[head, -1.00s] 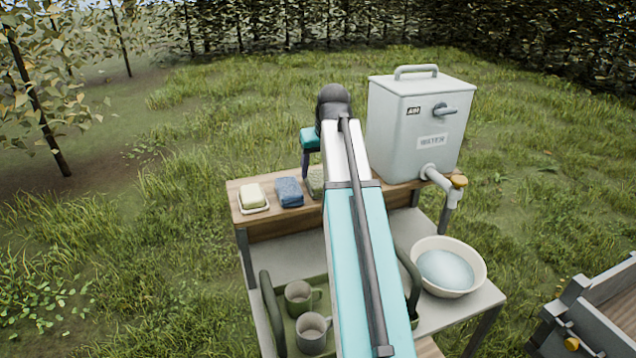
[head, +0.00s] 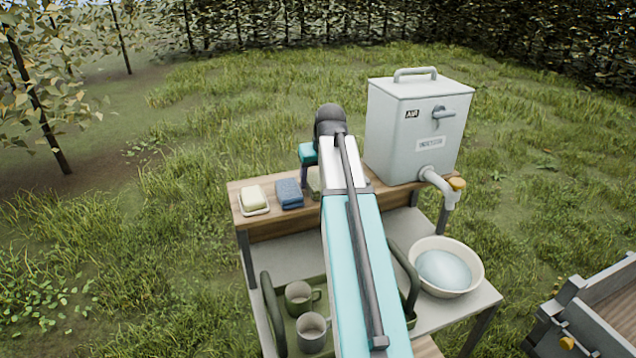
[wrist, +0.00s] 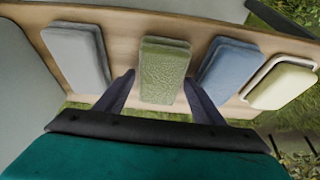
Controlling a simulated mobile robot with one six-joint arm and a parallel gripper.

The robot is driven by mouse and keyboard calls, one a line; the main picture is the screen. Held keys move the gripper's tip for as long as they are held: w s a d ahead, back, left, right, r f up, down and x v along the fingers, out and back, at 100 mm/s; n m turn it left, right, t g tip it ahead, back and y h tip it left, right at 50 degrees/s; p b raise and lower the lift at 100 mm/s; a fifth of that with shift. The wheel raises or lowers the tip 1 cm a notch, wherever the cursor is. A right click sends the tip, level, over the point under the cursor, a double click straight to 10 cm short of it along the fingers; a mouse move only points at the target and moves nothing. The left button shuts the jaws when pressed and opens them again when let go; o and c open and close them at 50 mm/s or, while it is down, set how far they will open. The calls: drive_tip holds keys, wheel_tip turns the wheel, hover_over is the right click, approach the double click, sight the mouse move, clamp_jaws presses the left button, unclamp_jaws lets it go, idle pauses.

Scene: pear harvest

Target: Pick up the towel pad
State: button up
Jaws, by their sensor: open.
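In the wrist view a green, rough-textured folded pad (wrist: 163,75) lies on the wooden shelf between a grey pad (wrist: 78,52) and a blue folded pad (wrist: 230,70). I cannot tell for certain which pad is the towel pad. My gripper (wrist: 159,77) is open and empty, its two dark fingers to the left and right of the green pad. Whether they are above it or down beside it is unclear. In the head view the green pad (head: 314,181) is mostly hidden behind my arm, and the blue pad (head: 289,193) is in plain sight.
A pale soap bar on a dish (head: 254,201) sits at the shelf's left end. A grey water tank (head: 408,135) with a tap stands at its right. Below are a green caddy with mugs (head: 311,333) and a basin of water (head: 447,268).

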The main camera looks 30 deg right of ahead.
drive_tip(key=shift+w+f, duration=0.15)
drive_tip(key=shift+f, duration=0.2)
drive_tip(key=shift+c, duration=0.3)
drive_tip(key=c, duration=0.8)
